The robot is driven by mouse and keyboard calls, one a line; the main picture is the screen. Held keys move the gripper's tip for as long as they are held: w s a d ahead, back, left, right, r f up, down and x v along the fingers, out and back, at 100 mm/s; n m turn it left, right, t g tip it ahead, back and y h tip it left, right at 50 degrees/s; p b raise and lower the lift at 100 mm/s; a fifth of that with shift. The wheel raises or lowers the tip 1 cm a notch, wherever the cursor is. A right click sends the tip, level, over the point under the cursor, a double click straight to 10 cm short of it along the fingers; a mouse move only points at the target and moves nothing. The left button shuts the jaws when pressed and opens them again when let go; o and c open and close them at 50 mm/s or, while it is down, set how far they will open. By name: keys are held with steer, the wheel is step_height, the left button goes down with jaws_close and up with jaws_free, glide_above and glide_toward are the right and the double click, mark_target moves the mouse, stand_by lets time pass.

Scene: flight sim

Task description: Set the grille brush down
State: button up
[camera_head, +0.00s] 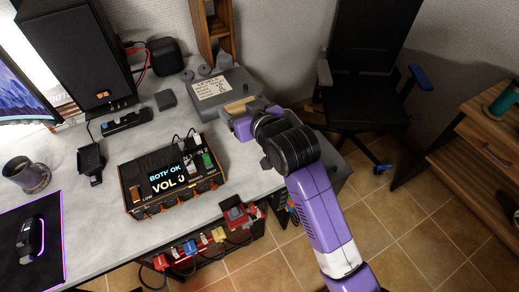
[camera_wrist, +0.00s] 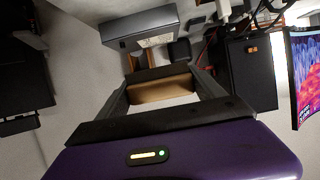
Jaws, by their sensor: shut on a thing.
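The grille brush (camera_wrist: 160,90) has a tan wooden body, with a dark strip along it in the wrist view. My gripper (camera_wrist: 160,88) is shut on it, with one dark finger at each end. In the head view the brush (camera_head: 240,105) shows as a tan block just beyond my gripper (camera_head: 240,111), in front of the grey case. My gripper is at the right end of the grey desk (camera_head: 225,160). I cannot tell whether the brush touches the desk or the case.
The grey case (camera_head: 218,90) with a paper label stands behind the brush. A control box with a lit display (camera_head: 168,180) is to the left. A black speaker (camera_head: 75,55), a mug (camera_head: 27,175) and a mouse (camera_head: 30,238) are farther left. A chair (camera_head: 370,70) stands right of the desk.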

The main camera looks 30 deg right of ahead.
mark_target(245, 157)
step_height(245, 157, down, 19)
steer(key=shift+a+r+b, duration=0.1)
steer(key=shift+b, duration=0.35)
steer(key=shift+f, duration=0.3)
steer(key=o, duration=1.4)
steer(key=shift+r, duration=0.1)
steer(key=shift+r, duration=0.2)
steer(key=v, duration=1.2)
